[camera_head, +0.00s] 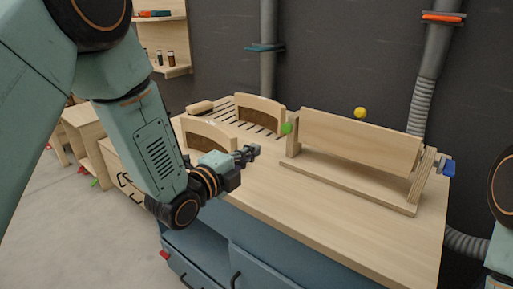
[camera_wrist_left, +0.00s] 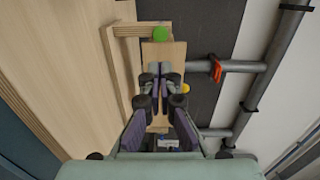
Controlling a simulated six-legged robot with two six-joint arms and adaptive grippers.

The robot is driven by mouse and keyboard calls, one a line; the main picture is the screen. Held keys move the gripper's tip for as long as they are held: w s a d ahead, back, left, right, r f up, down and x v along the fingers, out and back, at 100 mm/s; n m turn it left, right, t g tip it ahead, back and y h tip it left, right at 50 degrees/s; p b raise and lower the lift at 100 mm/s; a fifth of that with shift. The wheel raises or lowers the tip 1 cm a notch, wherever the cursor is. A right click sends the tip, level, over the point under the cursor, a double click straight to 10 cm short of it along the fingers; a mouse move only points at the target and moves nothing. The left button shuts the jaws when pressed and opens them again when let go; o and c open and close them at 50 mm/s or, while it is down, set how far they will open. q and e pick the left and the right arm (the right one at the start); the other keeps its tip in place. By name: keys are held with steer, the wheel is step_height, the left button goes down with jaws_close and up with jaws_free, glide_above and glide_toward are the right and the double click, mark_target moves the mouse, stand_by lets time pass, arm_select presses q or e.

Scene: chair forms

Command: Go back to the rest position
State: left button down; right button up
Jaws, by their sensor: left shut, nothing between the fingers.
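My left gripper (camera_head: 250,152) is above the wooden workbench top (camera_head: 265,195), left of a wooden form, with its fingers shut and nothing between them. In the left wrist view its fingertips (camera_wrist_left: 160,70) are close together in front of the form's pale board. Part of my right arm shows at the right edge of the head view; its gripper is out of the picture.
The wooden form (camera_head: 360,145) has a green knob (camera_head: 287,128), a yellow ball (camera_head: 360,113) and a blue part (camera_head: 448,167). Slatted chair pieces (camera_head: 258,113) lie at the back left. Grey pipes (camera_head: 425,80) stand behind. Open floor (camera_head: 75,225) is at left.

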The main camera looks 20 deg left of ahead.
arm_select(q)
steer(key=s+a+f+n+g+y, duration=0.2)
steer(key=s+f+n+g, duration=0.2)
steer(key=s+f+n, duration=0.5)
steer(key=s+a+f+n+g+y, duration=0.35)
steer(key=f+n, duration=0.45)
steer(key=f, duration=0.3)
steer(key=s+f+n+g, duration=0.2)
steer(key=s+f+g, duration=0.2)
steer(key=s, duration=1)
steer(key=s+a+f+n+g, duration=0.1)
steer(key=s+f+n+g, duration=0.2)
steer(key=s+f, duration=0.6)
steer(key=s+g+y, duration=0.1)
steer(key=s+g, duration=0.1)
steer(key=s, duration=0.3)
steer(key=shift+s+a+f, duration=0.15)
steer(key=shift+s, duration=0.05)
